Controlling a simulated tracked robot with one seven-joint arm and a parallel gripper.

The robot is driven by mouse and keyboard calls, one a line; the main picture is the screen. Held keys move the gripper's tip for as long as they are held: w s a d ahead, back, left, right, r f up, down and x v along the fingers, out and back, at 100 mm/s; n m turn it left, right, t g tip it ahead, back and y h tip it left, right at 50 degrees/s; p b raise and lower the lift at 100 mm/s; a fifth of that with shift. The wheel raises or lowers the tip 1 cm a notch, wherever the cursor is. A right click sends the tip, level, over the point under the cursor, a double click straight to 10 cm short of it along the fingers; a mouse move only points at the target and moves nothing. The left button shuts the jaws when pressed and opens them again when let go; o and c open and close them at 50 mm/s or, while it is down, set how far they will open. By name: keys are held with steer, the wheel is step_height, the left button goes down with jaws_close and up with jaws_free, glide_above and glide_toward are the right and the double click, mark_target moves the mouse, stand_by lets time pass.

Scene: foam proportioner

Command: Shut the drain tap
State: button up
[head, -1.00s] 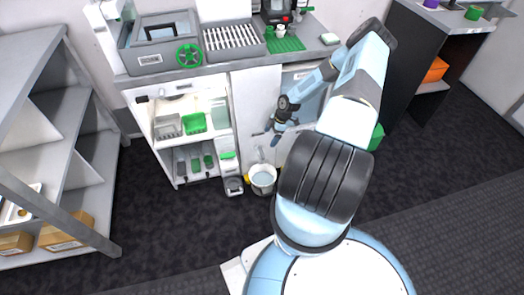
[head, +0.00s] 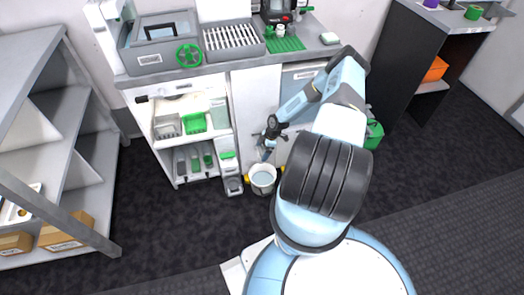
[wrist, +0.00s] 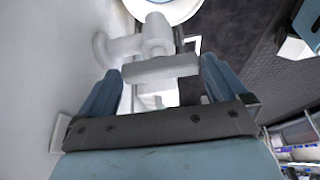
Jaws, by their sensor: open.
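The drain tap (wrist: 155,45) is a pale fitting on the white cabinet front, seen close up in the wrist view. Its flat bar handle (wrist: 160,66) lies crosswise between the two blue fingers of my gripper (wrist: 162,72). The fingers are open, with a gap showing on each side of the bar's ends; I cannot tell whether either touches it. In the head view my gripper (head: 264,149) is at the cabinet front, above a white bucket (head: 263,181), and largely hides the tap. The bucket's rim also shows at the top of the wrist view (wrist: 163,8).
The cabinet door (head: 254,95) is a flat wall close beside my gripper. Open shelves with green-marked items (head: 194,123) lie left of it. A small scale-like box (head: 233,186) stands left of the bucket. A green bin (head: 374,135) is right. Dark floor in front is clear.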

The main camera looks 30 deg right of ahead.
steer(key=shift+c, duration=0.4)
steer(key=c, duration=0.7)
steer(key=shift+m, duration=0.3)
steer(key=m+t, duration=0.1)
steer(key=m, duration=0.2)
steer(key=shift+r+m+t+h, duration=0.1)
steer(key=shift+m+t+h, duration=0.3)
steer(key=m, duration=0.2)
steer(key=m+t+h, duration=0.1)
steer(key=m, duration=0.1)
steer(key=shift+s+a+m, duration=0.15)
steer(key=shift+m, duration=0.15)
steer(key=m+h, duration=0.1)
steer(key=m, duration=0.1)
steer(key=m+t, duration=0.1)
steer(key=m, duration=0.1)
steer(key=shift+a+h, duration=0.1)
steer(key=shift+h, duration=0.3)
steer(key=m, duration=0.2)
steer(key=m+h, duration=0.1)
steer(key=m, duration=0.1)
steer(key=shift+a+m+h, duration=0.1)
steer(key=shift+m+h, duration=0.2)
steer(key=shift+m, duration=0.3)
